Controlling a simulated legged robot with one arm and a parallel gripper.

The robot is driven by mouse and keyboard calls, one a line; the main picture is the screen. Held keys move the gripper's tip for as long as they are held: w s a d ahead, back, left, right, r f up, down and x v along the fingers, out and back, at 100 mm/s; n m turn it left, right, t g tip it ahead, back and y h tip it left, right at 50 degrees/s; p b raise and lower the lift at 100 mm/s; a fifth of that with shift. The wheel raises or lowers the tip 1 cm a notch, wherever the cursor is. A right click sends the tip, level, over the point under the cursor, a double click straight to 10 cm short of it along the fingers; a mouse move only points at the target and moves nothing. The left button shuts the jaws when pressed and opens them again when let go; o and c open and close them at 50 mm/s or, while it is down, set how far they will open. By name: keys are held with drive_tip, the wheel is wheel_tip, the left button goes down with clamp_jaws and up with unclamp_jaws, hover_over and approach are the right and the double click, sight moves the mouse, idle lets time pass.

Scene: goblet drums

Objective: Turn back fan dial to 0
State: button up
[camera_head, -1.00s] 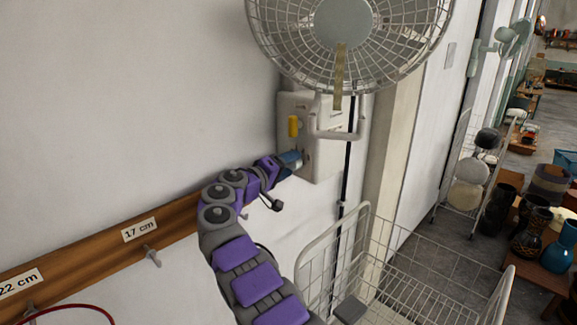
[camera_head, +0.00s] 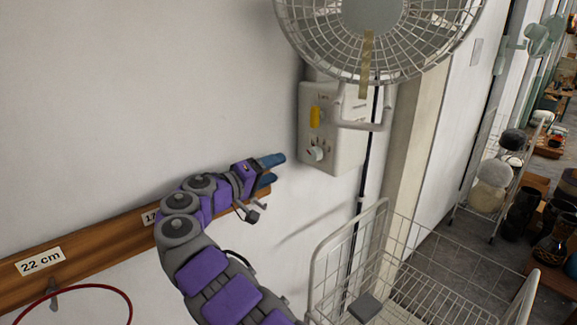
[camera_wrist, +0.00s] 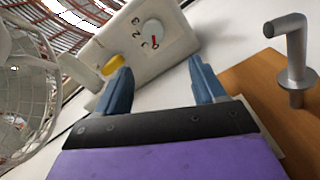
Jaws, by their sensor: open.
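The wall fan (camera_head: 372,30) hangs over a white control box (camera_head: 345,130). The fan dial (camera_head: 317,153) is a pale round knob low on the box's front, with dark marks around it. In the wrist view the dial (camera_wrist: 152,33) carries a red pointer, and the digits 2 and 3 can be read beside it; I cannot tell for sure which mark it points at. My gripper (camera_head: 273,170) is open and empty, left of the box and apart from the dial. In the wrist view its blue fingers (camera_wrist: 158,82) stand wide apart, with the dial beyond them.
A yellow piece (camera_head: 315,117) sits above the dial on the box. A wooden rail (camera_head: 100,245) with a metal peg (camera_wrist: 292,55) runs along the wall near my arm. A white wire cart (camera_head: 420,270) stands below right. Open air lies between gripper and box.

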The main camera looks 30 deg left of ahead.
drive_tip(key=v, duration=0.3)
drive_tip(key=shift+s, duration=0.6)
drive_tip(key=shift+a, duration=0.15)
